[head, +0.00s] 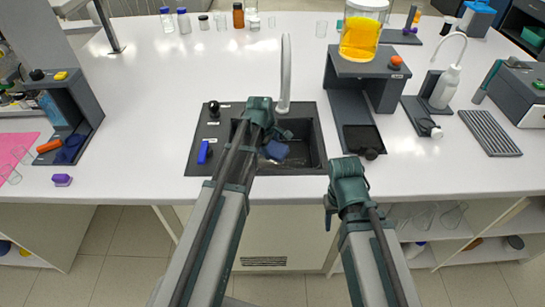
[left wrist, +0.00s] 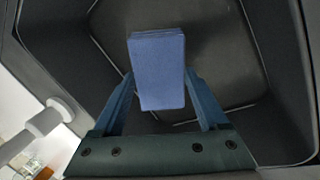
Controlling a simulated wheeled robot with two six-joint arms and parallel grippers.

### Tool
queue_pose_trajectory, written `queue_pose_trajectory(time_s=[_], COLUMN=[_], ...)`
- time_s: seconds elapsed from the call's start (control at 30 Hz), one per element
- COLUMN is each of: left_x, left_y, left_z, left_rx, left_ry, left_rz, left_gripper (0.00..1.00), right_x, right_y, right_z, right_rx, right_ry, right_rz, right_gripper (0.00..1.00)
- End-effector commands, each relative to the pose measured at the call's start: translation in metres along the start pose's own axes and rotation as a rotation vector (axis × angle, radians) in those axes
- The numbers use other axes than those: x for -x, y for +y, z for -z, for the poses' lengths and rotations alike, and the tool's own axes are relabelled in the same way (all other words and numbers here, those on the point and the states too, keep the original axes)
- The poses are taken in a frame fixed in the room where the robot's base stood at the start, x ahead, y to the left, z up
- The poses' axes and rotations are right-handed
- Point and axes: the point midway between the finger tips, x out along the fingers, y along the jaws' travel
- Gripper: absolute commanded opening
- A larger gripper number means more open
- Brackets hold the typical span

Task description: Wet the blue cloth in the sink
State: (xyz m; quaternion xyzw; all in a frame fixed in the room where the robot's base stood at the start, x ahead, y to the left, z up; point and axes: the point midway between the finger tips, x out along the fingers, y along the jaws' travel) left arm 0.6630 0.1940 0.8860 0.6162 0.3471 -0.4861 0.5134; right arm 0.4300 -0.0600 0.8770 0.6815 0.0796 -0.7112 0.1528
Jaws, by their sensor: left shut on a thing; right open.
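The blue cloth (left wrist: 157,72) is a folded block between the two fingers of my left gripper (left wrist: 160,95) in the left wrist view. The left gripper is shut on it. In the head view the cloth (head: 276,150) shows inside the black sink (head: 218,160), partly hidden by my left wrist. The sink's basin (left wrist: 225,50) fills most of the left wrist view. The white faucet (head: 286,75) rises behind the basin; I cannot tell whether water runs. My right gripper (head: 330,212) is open and empty at the counter's front edge, right of the sink.
A blue item (head: 204,152) and a black knob (head: 214,108) sit on the sink's left rim. A dark stand (head: 362,70) with a yellow-filled jar (head: 360,38) is right of the sink.

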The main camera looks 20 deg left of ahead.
Motion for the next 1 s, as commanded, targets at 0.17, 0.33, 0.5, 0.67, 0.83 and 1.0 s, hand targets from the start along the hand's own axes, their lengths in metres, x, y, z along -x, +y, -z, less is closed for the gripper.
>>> queue_pose_trajectory(time_s=[0.17, 0.33, 0.5, 0.67, 0.83, 1.0], left_x=[0.017, 0.029, 0.042, 0.053, 0.066, 0.078], left_y=[0.005, 0.009, 0.013, 0.017, 0.020, 0.024], left_z=[0.000, 0.000, 0.000, 0.000, 0.000, 0.000], left_rx=[0.000, 0.000, 0.000, 0.000, 0.000, 0.000], left_ry=[0.000, 0.000, 0.000, 0.000, 0.000, 0.000], left_rz=[0.000, 0.000, 0.000, 0.000, 0.000, 0.000], left_gripper=[0.32, 0.32, 0.32, 0.32, 0.32, 0.32], right_x=[0.018, 0.031, 0.043, 0.056, 0.069, 0.081], right_y=[0.002, 0.003, 0.004, 0.005, 0.006, 0.008], right_z=[-0.001, -0.002, -0.003, -0.003, -0.004, -0.005], right_rx=[0.000, 0.000, 0.000, 0.000, 0.000, 0.000], right_ry=[0.000, 0.000, 0.000, 0.000, 0.000, 0.000], right_rz=[0.000, 0.000, 0.000, 0.000, 0.000, 0.000], right_gripper=[0.50, 0.50, 0.50, 0.50, 0.50, 0.50])
